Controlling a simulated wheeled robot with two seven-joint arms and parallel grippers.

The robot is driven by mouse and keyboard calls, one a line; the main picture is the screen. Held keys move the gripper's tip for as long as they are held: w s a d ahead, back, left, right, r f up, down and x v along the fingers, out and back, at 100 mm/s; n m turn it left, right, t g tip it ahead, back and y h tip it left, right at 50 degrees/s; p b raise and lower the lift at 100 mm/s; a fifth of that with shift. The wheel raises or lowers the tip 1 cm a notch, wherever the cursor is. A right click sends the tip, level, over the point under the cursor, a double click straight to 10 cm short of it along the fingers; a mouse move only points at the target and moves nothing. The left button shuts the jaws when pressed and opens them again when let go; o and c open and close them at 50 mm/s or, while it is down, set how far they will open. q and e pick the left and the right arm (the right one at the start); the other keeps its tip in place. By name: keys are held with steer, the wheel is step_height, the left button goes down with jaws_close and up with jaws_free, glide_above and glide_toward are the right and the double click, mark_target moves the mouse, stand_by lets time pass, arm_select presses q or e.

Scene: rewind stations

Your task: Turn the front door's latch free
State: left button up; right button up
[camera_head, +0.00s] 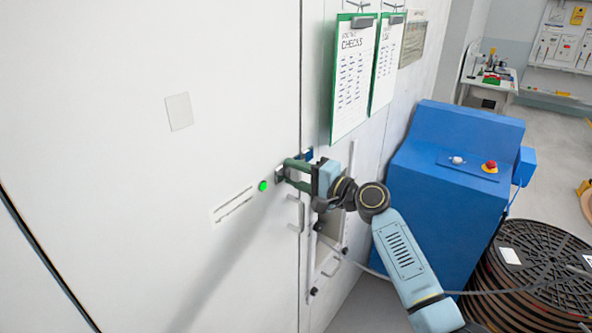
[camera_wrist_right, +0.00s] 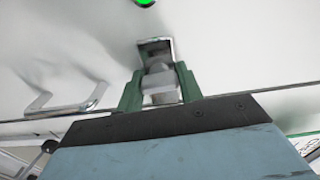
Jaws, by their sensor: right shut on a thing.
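The front door (camera_head: 110,130) is a large white panel filling the left of the head view, standing flush with the panel beside it at a vertical seam. The latch (camera_wrist_right: 158,68) is a small metal piece on the door's edge, below the green light in the wrist view. My right gripper (camera_head: 286,172) has its two green fingers at the latch. In the right wrist view the fingers (camera_wrist_right: 158,90) sit on both sides of the latch's grey metal part, shut on it. The fingers partly hide the latch in the head view. My left gripper is not in view.
A handle (camera_head: 297,214) sits just below the latch, and a green light (camera_head: 263,186) glows beside it. Clipboards (camera_head: 352,80) hang above right. A blue cabinet (camera_head: 445,190) and a large black reel (camera_head: 535,275) stand at the right.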

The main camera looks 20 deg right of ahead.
steer(key=shift+m, duration=0.4)
steer(key=o, duration=1)
steer(key=b+v, duration=0.2)
steer(key=v, duration=1.1)
steer(key=shift+s+d, duration=0.1)
steer(key=shift+s, duration=0.05)
steer(key=shift+f, duration=0.1)
